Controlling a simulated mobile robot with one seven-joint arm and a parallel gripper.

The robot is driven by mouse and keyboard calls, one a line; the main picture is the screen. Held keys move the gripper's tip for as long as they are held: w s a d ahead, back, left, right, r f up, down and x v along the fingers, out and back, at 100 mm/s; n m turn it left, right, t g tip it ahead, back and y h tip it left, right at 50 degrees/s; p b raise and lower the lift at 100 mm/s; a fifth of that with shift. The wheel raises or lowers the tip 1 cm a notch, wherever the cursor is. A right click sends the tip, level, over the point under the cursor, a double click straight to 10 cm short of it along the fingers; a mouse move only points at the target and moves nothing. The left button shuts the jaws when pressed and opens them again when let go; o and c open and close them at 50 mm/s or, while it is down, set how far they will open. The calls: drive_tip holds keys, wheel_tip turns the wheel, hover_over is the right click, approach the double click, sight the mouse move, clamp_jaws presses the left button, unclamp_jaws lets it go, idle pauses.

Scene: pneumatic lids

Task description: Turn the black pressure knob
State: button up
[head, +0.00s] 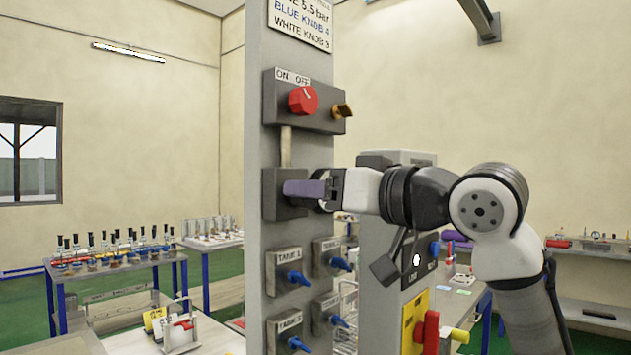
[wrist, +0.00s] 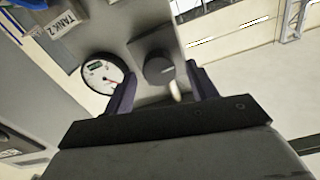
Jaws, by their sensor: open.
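The black pressure knob (wrist: 159,71) shows in the wrist view on a grey block. It lies between the two purple fingers of my gripper (wrist: 161,80), close to their tips. The fingers are apart, with a gap visible on either side of the knob, and I cannot tell if either touches it. A round white gauge (wrist: 103,74) with a red needle sits left of the knob. In the head view my gripper (head: 296,188) reaches from the right to the grey regulator block (head: 270,207) on the column, and its fingers hide the knob there.
Several blue valve handles (head: 297,278) are below. A second post (head: 380,290) stands right, under my arm.

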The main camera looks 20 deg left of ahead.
drive_tip(key=shift+w+a, duration=0.15)
drive_tip(key=shift+a, duration=0.35)
drive_tip(key=c, duration=1)
drive_tip(key=shift+m, duration=0.3)
drive_tip(key=m, duration=0.8)
drive_tip(key=m+b, duration=0.1)
drive_tip(key=m, duration=1.5)
drive_tip(key=shift+w+d+f, duration=0.1)
drive_tip(key=shift+f, duration=0.25)
drive_tip(key=shift+m, duration=0.3)
